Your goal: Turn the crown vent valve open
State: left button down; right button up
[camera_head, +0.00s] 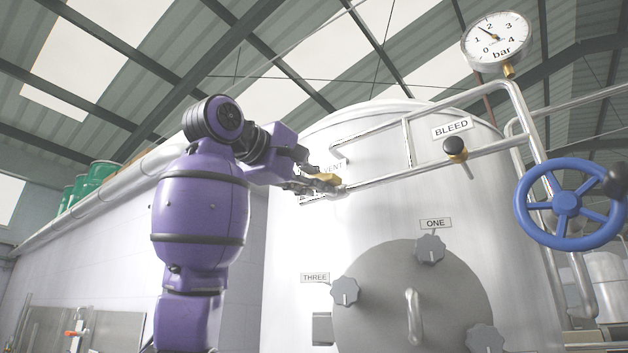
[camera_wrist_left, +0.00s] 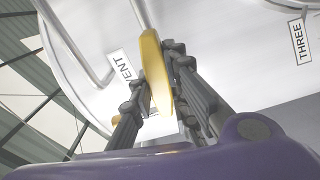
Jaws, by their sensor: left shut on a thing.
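The crown vent valve's yellow handle (camera_head: 328,178) sits near the VENT label (camera_head: 333,166) at the left end of a steel pipe on the tank. In the left wrist view the yellow handle (camera_wrist_left: 154,70) stands between the fingers, with the VENT label (camera_wrist_left: 122,66) beside it. My left gripper (camera_head: 318,182) is shut on the yellow handle; its fingers (camera_wrist_left: 157,90) lie on either side of it. The fingers partly hide the handle and valve body in the head view. My right gripper is not in view.
The steel tank (camera_head: 300,260) carries a round hatch (camera_head: 385,300) with several grey knobs. A BLEED valve (camera_head: 455,148), a pressure gauge (camera_head: 496,40) and a blue handwheel (camera_head: 567,204) are at the right. Steel pipes (camera_head: 400,176) run rightward from the vent.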

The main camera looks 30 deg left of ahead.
pick_arm(q)
jog(key=shift+n, duration=0.8)
jog(key=shift+f, duration=0.1)
jog(key=c, duration=1.7)
grip_release()
jog(key=s, duration=0.8)
jog(key=s+a, duration=0.1)
jog(key=s, duration=0.3)
jog(key=shift+s, duration=0.1)
